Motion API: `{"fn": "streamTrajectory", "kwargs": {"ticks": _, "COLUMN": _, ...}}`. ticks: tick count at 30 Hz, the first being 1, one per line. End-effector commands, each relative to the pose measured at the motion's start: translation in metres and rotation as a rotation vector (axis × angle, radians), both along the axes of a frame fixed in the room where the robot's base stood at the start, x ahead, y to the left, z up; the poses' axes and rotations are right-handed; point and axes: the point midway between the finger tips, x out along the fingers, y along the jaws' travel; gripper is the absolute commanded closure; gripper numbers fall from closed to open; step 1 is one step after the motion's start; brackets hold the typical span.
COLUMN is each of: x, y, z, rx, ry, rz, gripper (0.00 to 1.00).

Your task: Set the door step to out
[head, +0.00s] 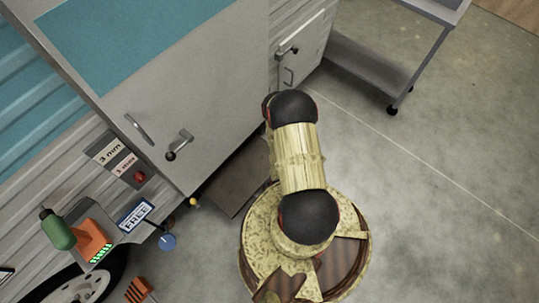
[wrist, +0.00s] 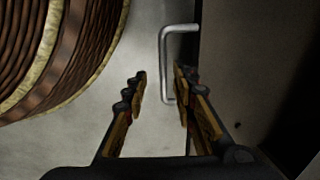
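The door step (head: 238,178) is a flat dark brown plate low beside the foot of the camper door (head: 185,85) in the head view, partly hidden by my arm. In the wrist view a dark panel, which looks like the step (wrist: 258,75), fills the right side. A U-shaped metal handle (wrist: 163,62) stands off its left edge. My gripper (wrist: 161,82) is open and empty, and its fingers point toward the handle. The handle appears between or just beyond the fingertips; I cannot tell the depth. My gripper is hidden in the head view.
A metal trolley (head: 375,65) on castors stands at the upper right. A control box (head: 120,158), a green-handled tool (head: 58,230) and a wheel (head: 85,285) are on the left. The concrete floor (head: 450,180) is clear to the right.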

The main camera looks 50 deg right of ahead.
Motion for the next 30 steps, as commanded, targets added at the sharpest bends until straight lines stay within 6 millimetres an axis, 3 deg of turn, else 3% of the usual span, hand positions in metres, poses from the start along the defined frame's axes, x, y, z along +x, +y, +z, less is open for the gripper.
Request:
{"fn": "streamTrajectory", "kwargs": {"ticks": 15, "x": -0.016, "y": 0.0, "z": 0.075, "rx": 0.001, "ry": 0.003, "rz": -0.002, "gripper": 0.73}}
{"fn": "streamTrajectory", "kwargs": {"ticks": 21, "x": -0.019, "y": 0.0, "z": 0.088, "rx": 0.001, "ry": 0.003, "rz": -0.001, "gripper": 0.73}}
{"fn": "streamTrajectory", "kwargs": {"ticks": 30, "x": -0.02, "y": 0.0, "z": 0.09, "rx": 0.002, "ry": 0.004, "rz": -0.001, "gripper": 0.73}}
